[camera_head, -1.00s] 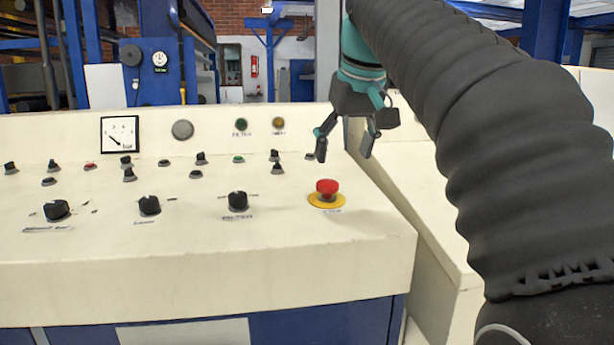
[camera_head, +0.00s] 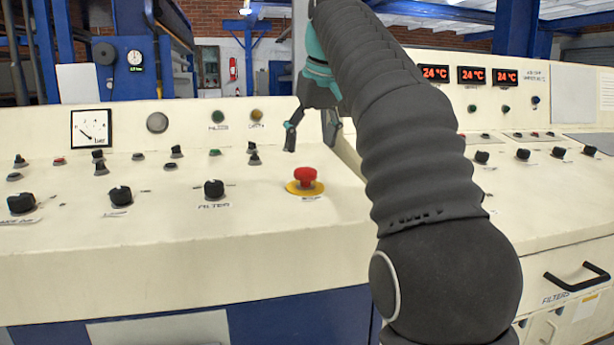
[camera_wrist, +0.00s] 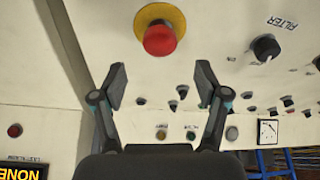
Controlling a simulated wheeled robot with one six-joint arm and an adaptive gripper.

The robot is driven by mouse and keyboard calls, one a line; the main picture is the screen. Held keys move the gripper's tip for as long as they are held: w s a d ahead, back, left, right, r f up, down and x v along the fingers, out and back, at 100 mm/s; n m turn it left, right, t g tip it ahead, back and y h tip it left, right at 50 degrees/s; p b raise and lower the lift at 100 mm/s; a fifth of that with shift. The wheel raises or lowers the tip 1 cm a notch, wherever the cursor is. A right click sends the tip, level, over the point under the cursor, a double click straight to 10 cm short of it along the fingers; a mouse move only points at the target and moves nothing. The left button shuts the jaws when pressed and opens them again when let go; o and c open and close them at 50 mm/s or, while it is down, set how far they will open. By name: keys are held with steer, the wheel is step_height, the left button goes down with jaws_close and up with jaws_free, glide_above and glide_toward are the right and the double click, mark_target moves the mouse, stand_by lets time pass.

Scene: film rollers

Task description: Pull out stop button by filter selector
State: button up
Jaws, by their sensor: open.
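The red stop button (camera_head: 306,175) with its yellow base ring (camera_head: 292,188) is on the sloped cream panel, right of the black filter selector knob (camera_head: 214,190). In the wrist view the red button (camera_wrist: 159,40) shows ahead of the fingertips, with the filter selector (camera_wrist: 266,47) to its right. My gripper (camera_head: 312,142) is above and behind the button in the head view, apart from it. In the wrist view my gripper (camera_wrist: 162,78) is open, its two fingers spread with nothing between them.
More black knobs (camera_head: 120,196) and small switches cover the panel to the left, with a pressure gauge (camera_head: 92,128) on the upright face. A second console with red 24 °C displays (camera_head: 471,75) stands to the right. The panel around the button is clear.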

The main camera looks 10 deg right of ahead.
mark_target(305, 170)
steer(key=b+x, duration=0.2)
steer(key=x, duration=0.4)
steer(key=shift+f, duration=0.2)
steer(key=shift+r, duration=0.1)
jaws_close()
